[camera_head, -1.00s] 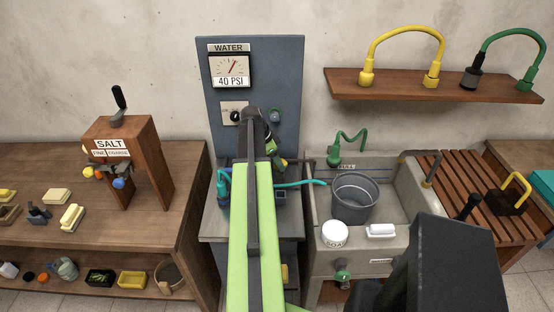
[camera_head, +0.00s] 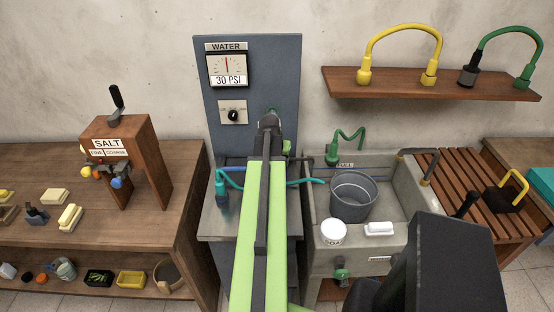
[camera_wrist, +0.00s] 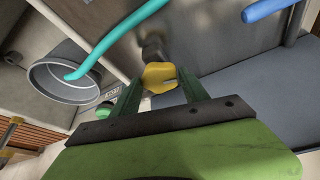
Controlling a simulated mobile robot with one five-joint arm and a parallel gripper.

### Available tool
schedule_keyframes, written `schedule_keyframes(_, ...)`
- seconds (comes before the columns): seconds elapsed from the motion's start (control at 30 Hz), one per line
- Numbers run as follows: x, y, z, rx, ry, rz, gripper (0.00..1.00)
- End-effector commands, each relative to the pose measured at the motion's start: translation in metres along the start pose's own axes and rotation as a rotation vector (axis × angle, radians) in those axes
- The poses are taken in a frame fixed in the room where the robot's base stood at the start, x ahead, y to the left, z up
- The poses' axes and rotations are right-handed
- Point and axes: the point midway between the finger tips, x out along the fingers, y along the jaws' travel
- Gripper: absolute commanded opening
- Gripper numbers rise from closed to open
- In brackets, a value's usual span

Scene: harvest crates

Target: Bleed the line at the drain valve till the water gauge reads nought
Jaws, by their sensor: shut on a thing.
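The water gauge (camera_head: 227,66) on the grey-blue panel (camera_head: 285,60) reads 30 PSI. Its red needle stands about upright. In the wrist view, my gripper (camera_wrist: 158,90) has its two green fingers closed on a yellow valve handle (camera_wrist: 158,74) on a dark stem; I take this as the drain valve. In the head view my green arm hides the gripper and most of the handle. A teal hose (camera_head: 305,182) ends over the grey bucket (camera_head: 345,205) in the sink, also seen in the wrist view (camera_wrist: 85,70).
A dark knob (camera_head: 233,115) sits on the panel under the gauge. The stone sink (camera_head: 400,200) to the right holds a soap tub (camera_head: 333,232) and a white brush (camera_head: 379,229). A wooden bench with a salt mill (camera_head: 140,160) stands at left.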

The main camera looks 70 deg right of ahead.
Motion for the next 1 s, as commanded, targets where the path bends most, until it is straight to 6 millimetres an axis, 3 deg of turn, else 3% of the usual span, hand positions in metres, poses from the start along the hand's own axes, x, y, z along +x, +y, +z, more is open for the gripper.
schedule_keyframes(0.6, 0.0011, 0.0028, -0.0045, -0.529, 0.007, -0.223, 0.12)
schedule_keyframes(1.0, 0.0015, 0.0035, -0.0050, -0.771, 0.006, -0.324, 0.12)
